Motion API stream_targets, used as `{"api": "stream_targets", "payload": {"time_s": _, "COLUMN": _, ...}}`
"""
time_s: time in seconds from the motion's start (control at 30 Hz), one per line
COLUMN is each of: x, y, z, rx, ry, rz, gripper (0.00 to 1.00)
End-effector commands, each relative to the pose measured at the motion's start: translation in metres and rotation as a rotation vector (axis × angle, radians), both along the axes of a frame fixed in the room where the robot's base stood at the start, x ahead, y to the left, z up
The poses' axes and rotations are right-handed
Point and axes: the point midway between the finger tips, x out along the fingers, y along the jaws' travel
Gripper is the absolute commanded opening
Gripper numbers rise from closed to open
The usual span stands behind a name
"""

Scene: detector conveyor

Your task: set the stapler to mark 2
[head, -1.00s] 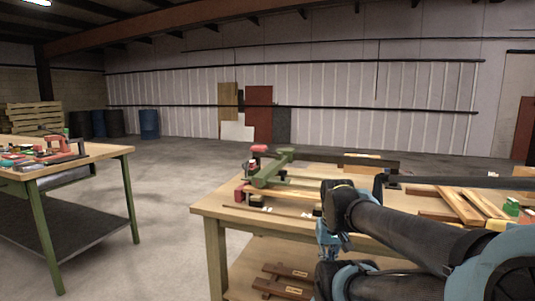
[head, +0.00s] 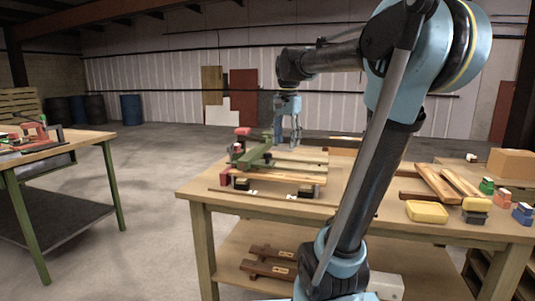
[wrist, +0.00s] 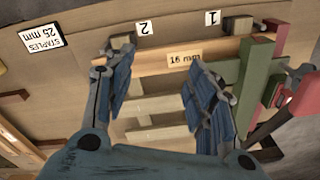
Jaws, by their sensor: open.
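The stapler, a green frame with red parts (head: 252,152), stands at the left end of a wooden fixture on the workbench. In the wrist view its green bar (wrist: 250,75) is at the right, by the white mark 1 card (wrist: 212,18). The mark 2 card (wrist: 144,27) lies further left. A wooden rail with a "16 mm" label (wrist: 184,60) runs between. My gripper (wrist: 162,62) is open and empty over the rail and slats, left of the stapler and apart from it. In the head view my gripper (head: 288,132) hangs above the fixture.
A "STAPLES 25 mm" card (wrist: 40,44) lies left of mark 2. On the bench's right are a yellow block (head: 427,211), several coloured small items and a cardboard box (head: 511,162). Another bench (head: 88,137) stands at the left.

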Motion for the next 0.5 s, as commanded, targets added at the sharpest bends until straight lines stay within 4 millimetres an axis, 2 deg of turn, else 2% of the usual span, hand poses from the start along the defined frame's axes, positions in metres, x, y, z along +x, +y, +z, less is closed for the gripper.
{"api": "stream_targets", "payload": {"time_s": 0.03, "x": 0.015, "y": 0.006, "z": 0.013, "rx": 0.002, "ry": 0.007, "rz": -0.038, "gripper": 0.51}}
{"api": "stream_targets", "payload": {"time_s": 0.1, "x": 0.034, "y": 0.015, "z": 0.029, "rx": 0.005, "ry": 0.017, "rz": -0.097, "gripper": 0.51}}
{"api": "stream_targets", "payload": {"time_s": 0.3, "x": 0.081, "y": 0.038, "z": 0.067, "rx": 0.006, "ry": 0.046, "rz": -0.26, "gripper": 0.51}}
{"api": "stream_targets", "payload": {"time_s": 0.5, "x": 0.11, "y": 0.054, "z": 0.088, "rx": 0.005, "ry": 0.064, "rz": -0.371, "gripper": 0.51}}
